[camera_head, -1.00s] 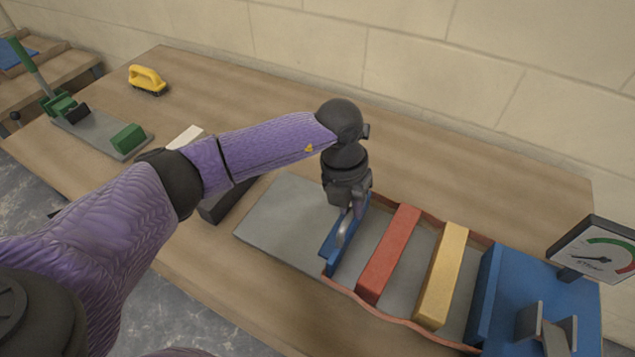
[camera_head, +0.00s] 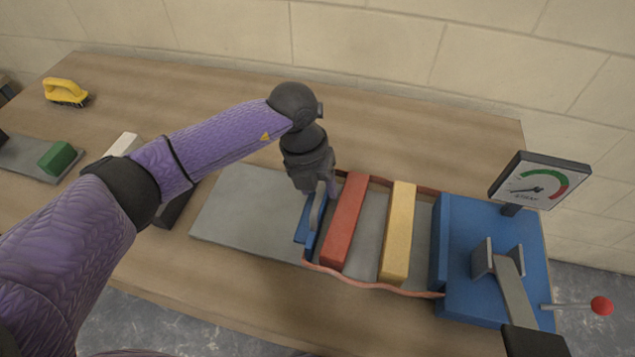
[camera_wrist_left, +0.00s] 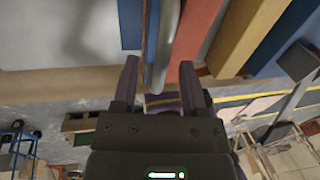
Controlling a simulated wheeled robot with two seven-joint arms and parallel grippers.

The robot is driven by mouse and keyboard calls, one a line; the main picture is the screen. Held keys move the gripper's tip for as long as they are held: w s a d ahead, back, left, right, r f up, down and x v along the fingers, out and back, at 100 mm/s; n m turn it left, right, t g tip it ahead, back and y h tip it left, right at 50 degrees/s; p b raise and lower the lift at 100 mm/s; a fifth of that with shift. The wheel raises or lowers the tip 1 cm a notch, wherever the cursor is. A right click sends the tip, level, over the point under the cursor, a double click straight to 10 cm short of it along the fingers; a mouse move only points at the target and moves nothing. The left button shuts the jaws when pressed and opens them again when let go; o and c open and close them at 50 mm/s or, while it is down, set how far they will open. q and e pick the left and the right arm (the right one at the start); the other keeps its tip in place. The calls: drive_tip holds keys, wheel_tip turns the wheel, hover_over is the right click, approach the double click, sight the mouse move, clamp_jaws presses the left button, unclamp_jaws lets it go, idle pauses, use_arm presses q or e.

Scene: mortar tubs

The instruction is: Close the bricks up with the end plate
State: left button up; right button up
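The blue end plate (camera_head: 308,226) stands upright across the grey bed (camera_head: 238,212), left of the red brick (camera_head: 345,222), with a narrow gap between them. The yellow brick (camera_head: 398,235) stands further right, apart from the red one. My left gripper (camera_head: 318,196) is over the end plate at its grey handle (camera_wrist_left: 165,45). In the left wrist view its fingers (camera_wrist_left: 159,72) are spread, with the handle between them and room on both sides. The end plate (camera_wrist_left: 131,25) and red brick (camera_wrist_left: 198,28) also show there. My right gripper is out of view.
A blue block (camera_head: 490,260) with a gauge (camera_head: 541,182) and a red-knobbed lever (camera_head: 600,306) closes the right end. A reddish strip (camera_head: 370,285) runs along the near side. A yellow brush (camera_head: 66,92) and a green block (camera_head: 56,158) lie far left.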

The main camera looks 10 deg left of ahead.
use_arm(q)
wheel_tip(320, 180, up, 10)
drive_tip(key=a+p, duration=0.2)
drive_tip(key=shift+f, duration=0.15)
drive_tip(key=shift+w, duration=0.1)
